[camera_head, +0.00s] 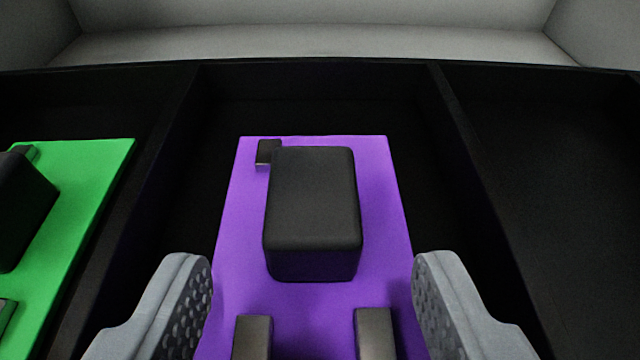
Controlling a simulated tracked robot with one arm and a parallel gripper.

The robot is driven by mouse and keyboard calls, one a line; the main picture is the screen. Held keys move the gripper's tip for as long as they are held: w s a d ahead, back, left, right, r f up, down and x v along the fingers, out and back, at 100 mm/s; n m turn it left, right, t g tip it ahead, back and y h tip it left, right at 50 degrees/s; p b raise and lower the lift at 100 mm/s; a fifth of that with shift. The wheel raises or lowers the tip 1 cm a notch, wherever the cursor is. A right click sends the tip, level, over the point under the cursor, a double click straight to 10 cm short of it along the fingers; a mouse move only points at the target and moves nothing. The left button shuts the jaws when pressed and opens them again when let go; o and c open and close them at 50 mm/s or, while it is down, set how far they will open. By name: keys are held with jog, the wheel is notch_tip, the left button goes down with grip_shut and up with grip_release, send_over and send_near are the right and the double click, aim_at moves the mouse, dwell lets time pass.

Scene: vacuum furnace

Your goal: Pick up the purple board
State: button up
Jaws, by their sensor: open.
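The purple board (385,210) lies in the middle compartment of a black divided tray. A large dark block (312,210) stands on it, with a small dark block at its upper left corner and two dark blocks (253,337) (375,333) near its front. My gripper (312,305) is open, with one grey finger on each side of the board's near part. The fingers appear close to the board's left and right edges. I cannot tell whether they touch it. The board's near edge is out of view.
A green board (95,190) with dark parts lies in the left compartment. The right compartment (560,180) looks empty. Black dividers (470,150) stand on both sides of the middle compartment. Pale grey walls are behind the tray.

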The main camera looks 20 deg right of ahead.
aim_at(313, 259)
jog(key=shift+x, duration=1.2)
jog(key=c, duration=1.1)
jog(key=shift+o, duration=0.2)
